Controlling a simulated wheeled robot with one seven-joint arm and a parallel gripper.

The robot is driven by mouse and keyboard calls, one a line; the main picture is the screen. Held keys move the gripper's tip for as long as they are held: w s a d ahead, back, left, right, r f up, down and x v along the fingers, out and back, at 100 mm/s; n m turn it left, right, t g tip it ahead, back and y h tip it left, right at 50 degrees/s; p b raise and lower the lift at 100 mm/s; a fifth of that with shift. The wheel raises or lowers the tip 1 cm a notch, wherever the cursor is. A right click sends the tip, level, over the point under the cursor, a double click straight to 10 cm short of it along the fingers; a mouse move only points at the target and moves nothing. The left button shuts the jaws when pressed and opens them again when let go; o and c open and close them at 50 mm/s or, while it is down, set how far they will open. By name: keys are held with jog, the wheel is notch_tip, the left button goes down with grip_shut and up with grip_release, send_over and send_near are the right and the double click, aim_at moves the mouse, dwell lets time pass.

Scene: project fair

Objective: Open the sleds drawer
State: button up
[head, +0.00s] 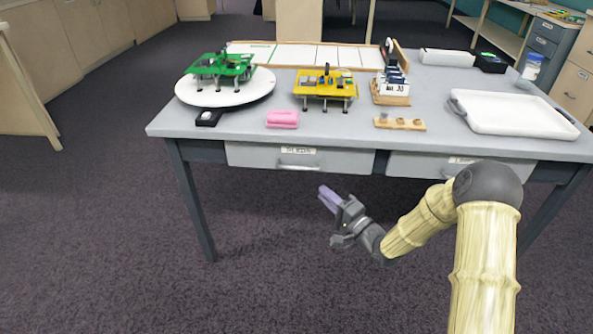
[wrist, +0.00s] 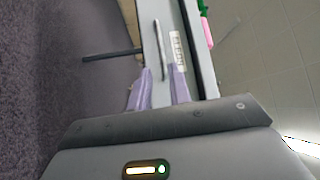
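The sleds drawer (head: 350,162) is the left drawer under the table top. Its front looks flush and shut, with a "SLEDS" label (head: 298,150) and a bar handle (head: 298,166) below it. In the wrist view, turned on its side, the drawer front (wrist: 182,84) shows with its label (wrist: 177,50) and handle (wrist: 160,48). My gripper (head: 323,196) is below and in front of the drawer, apart from it in the head view. Its purple fingers (wrist: 159,72) are open, and the handle lies ahead of the gap between them. I see nothing held.
A second drawer (head: 410,165) is to the right, its label partly hidden by my arm. On the table (head: 240,128) stand a green model (head: 220,66), a yellow model (head: 326,84), a pink block (head: 282,119) and a white tray (head: 515,113). The carpet in front is clear.

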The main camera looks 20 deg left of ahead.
aim_at(296, 168)
jog(key=b+x, duration=0.3)
jog(key=x, duration=1)
jog(key=shift+w+a, duration=0.15)
grip_shut()
